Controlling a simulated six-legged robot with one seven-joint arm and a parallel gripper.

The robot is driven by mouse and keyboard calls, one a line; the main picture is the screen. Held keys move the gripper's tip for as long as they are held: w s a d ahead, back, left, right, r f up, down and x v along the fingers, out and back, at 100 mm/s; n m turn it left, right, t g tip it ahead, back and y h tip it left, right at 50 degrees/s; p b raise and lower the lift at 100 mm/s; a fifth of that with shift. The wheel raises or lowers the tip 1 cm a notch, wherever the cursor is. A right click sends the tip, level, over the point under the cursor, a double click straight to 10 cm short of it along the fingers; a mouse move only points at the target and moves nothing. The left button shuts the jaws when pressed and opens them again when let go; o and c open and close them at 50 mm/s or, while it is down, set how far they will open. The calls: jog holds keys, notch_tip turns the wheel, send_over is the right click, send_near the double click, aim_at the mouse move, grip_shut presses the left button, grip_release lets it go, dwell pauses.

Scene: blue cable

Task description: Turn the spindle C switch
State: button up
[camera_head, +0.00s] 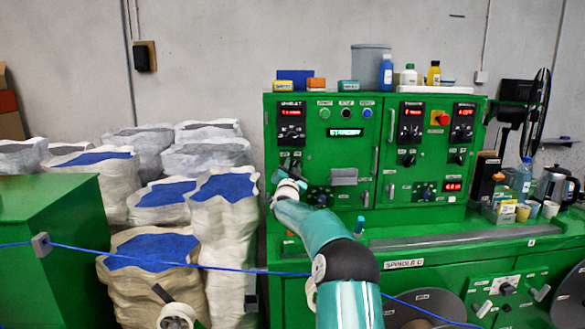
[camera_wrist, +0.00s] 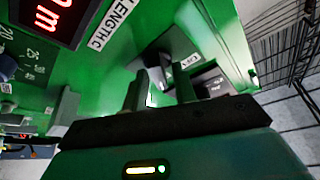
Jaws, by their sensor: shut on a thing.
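My arm reaches up in the head view to the upper left panel of the green cabinet (camera_head: 340,155). My gripper (camera_head: 284,172) is at that panel's left edge, below a red-digit display (camera_head: 291,112). In the wrist view, my gripper's fingers (camera_wrist: 159,92) are close around a small dark switch knob (camera_wrist: 158,72) on a green face. The fingers hide much of the knob, so its turn angle is unclear. A small label (camera_wrist: 190,61) is beside it.
A "SPINDLE C" label (camera_head: 404,263) is on the lower bench front. A blue cable (camera_head: 190,263) crosses low in front. Sacks (camera_head: 225,225) stand left of the cabinet. Bottles (camera_head: 387,72) and a bin stand on top. A kettle (camera_head: 552,185) is at right.

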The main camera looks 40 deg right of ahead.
jog(key=shift+w+f, duration=0.15)
jog(key=shift+f, duration=0.35)
jog(key=o, duration=0.6)
jog(key=shift+w, duration=0.1)
jog(key=shift+r, duration=0.3)
jog(key=shift+s+a, duration=0.1)
jog(key=shift+s, duration=0.1)
jog(key=v, duration=1.3)
jog(key=shift+s+f, duration=0.2)
jog(key=shift+s, duration=0.1)
jog(key=shift+a, duration=0.2)
